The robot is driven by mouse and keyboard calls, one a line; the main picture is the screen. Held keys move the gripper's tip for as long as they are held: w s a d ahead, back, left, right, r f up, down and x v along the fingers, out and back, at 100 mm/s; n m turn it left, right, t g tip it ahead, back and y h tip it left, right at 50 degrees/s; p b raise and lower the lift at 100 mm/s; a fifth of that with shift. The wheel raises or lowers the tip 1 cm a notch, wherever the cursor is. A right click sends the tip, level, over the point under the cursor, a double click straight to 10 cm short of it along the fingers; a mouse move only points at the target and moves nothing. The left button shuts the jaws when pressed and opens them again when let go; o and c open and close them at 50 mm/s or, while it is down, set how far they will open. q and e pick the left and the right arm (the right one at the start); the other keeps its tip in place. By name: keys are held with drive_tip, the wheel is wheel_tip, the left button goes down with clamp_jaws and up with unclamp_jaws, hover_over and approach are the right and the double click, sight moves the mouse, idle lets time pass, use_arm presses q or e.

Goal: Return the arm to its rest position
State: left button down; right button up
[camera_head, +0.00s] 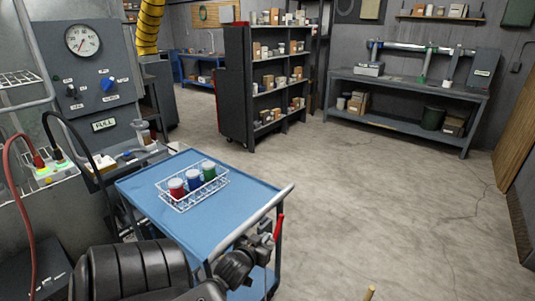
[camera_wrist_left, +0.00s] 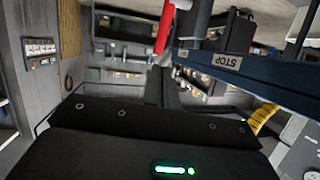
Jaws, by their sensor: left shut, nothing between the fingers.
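My left arm comes in at the bottom left of the head view. Its gripper (camera_head: 262,241) is by the near right corner of the blue cart (camera_head: 232,202), close to a red lever (camera_head: 279,226). I cannot tell whether they touch. The gripper is shut and holds nothing. In the left wrist view, the dark gripper body fills the lower part, with the red lever (camera_wrist_left: 164,27) beyond it. The cart's edge with an upside-down STOP label (camera_wrist_left: 222,60) is at the upper right there. My right gripper is not in view.
A wire rack (camera_head: 213,186) with red, blue and green jars stands on the cart. A gauge panel (camera_head: 85,65) is at left. A dark shelf unit (camera_head: 235,85) and a workbench (camera_head: 405,84) stand behind. The floor (camera_head: 390,200) at right is mostly clear.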

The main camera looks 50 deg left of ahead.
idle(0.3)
use_arm(q)
drive_tip(key=s+d+f+m+g+h, duration=0.1)
drive_tip(key=s+d+f+g, duration=0.15)
drive_tip(key=f, duration=0.75)
drive_tip(key=s+d+f+m+g+h, duration=0.1)
drive_tip(key=s+d+f, duration=0.25)
drive_tip(key=f, duration=0.75)
drive_tip(key=s+d+f+m+g+h, duration=0.1)
drive_tip(key=s+d+f+g+h, duration=0.15)
drive_tip(key=f, duration=0.75)
drive_tip(key=s+d+f+m+g, duration=0.1)
drive_tip(key=s+d+f+g, duration=0.1)
drive_tip(key=s+d+f, duration=0.3)
drive_tip(key=s+d+f+m+g+h, duration=0.1)
drive_tip(key=s+d+f, duration=0.4)
drive_tip(key=s, duration=0.7)
drive_tip(key=s+d+f+m+g+h, duration=0.1)
drive_tip(key=s+d+f+m+g, duration=0.1)
drive_tip(key=s+d+f, duration=0.3)
drive_tip(key=s+f, duration=0.2)
drive_tip(key=s, duration=0.1)
drive_tip(key=shift+s+f+g, duration=0.3)
drive_tip(key=shift+s+f, duration=0.05)
